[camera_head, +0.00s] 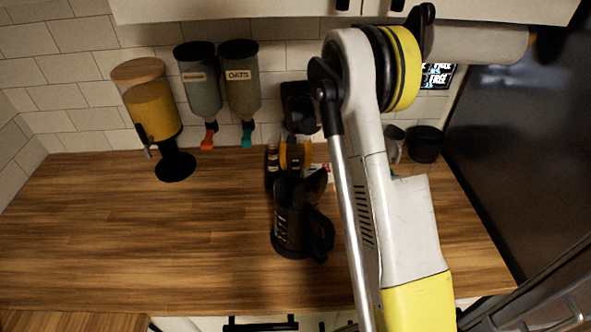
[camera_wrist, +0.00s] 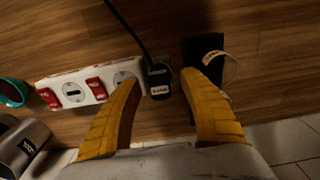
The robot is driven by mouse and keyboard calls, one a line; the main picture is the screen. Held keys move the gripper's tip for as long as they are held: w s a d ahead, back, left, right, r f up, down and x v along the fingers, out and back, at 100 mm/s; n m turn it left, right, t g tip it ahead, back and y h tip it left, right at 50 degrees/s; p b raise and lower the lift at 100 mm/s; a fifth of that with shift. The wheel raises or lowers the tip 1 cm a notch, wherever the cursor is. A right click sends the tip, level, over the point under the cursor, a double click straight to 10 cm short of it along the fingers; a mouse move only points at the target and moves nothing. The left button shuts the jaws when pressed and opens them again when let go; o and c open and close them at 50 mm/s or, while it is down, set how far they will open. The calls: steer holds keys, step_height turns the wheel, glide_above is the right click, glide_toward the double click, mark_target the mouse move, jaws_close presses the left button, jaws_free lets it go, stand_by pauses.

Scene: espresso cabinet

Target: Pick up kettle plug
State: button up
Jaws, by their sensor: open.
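A black plug (camera_wrist: 159,80) with a small pale label sits at the right end of a white power strip (camera_wrist: 52,82) in the wrist view. The label's text is too small to read surely. A black cord (camera_wrist: 124,24) runs from the plug toward the top. My gripper (camera_wrist: 160,77) is open, with one yellow finger on each side of the plug; I cannot tell whether either touches it. A black kettle (camera_head: 291,222) stands on the wooden counter (camera_head: 130,235) left of my arm.
A black item (camera_wrist: 203,52) with a pale loop lies close to the right finger. A teal-rimmed cup (camera_wrist: 13,92) and a metallic object (camera_wrist: 22,148) are at the left. Dispensers (camera_head: 200,85) hang on the wall. The counter's left part is clear.

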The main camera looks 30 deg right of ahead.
steer(key=shift+c, duration=0.6)
jaws_close()
steer(key=shift+r, duration=0.1)
steer(key=shift+r, duration=0.45)
steer(key=r, duration=0.1)
steer(key=r+p, duration=0.1)
steer(key=d+r, duration=0.1)
steer(key=r, duration=0.1)
steer(key=shift+s, duration=0.25)
steer(key=s+d+r+p, duration=0.1)
steer(key=s+d+r, duration=0.3)
steer(key=d, duration=0.5)
steer(key=shift+d+r+p, duration=0.3)
steer(key=shift+d+r, duration=0.05)
steer(key=shift+r, duration=0.65)
steer(key=shift+s, duration=0.1)
